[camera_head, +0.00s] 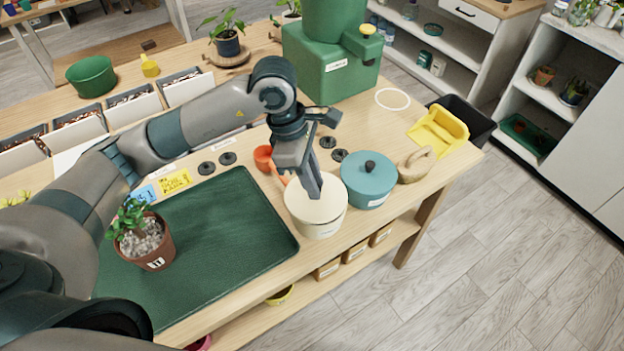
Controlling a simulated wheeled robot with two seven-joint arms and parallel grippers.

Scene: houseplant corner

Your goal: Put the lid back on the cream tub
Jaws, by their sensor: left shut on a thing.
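The cream tub (320,230) stands on the wooden table, just right of the green mat. A cream lid (331,196) covers its top; I cannot tell whether it is fully seated or slightly raised. My left gripper (313,190) points down over the middle of the lid and is shut on it, its fingers hiding the lid's grip. My right gripper is not in view.
A teal lidded pot (368,180) stands close to the tub's right. An orange scoop (265,158) lies behind it. A potted plant (147,240) stands on the green mat (225,235). Small dark discs (327,142) lie behind. The table's front edge is close.

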